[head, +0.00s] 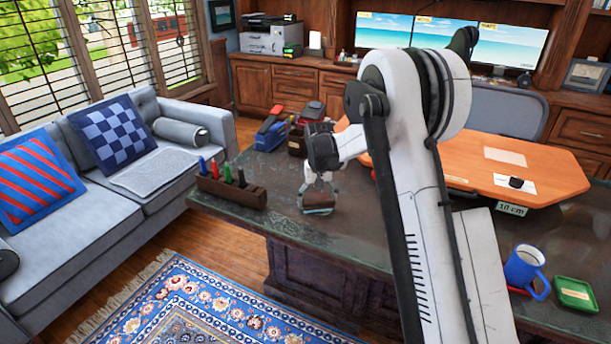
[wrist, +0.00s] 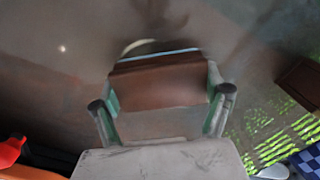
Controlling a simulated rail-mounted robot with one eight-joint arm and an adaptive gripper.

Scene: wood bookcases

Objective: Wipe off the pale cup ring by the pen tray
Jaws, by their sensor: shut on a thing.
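My gripper (head: 318,188) is shut on a brown block (head: 319,201) low over the dark desk top, to the right of the pen tray. In the wrist view the block (wrist: 160,85) sits between both fingers of the gripper (wrist: 162,98) and has a pale edge strip. A pale curved mark (wrist: 136,46), part of the cup ring, shows just beyond the block; the rest is hidden. I cannot tell whether the block touches the desk. The dark brown pen tray (head: 231,193) holds several pens upright near the desk's left edge.
A blue stapler-like thing (head: 270,133) and dark holders stand behind the gripper. An orange desk section (head: 460,160) carries papers. The sofa (head: 150,190) is left of the desk.

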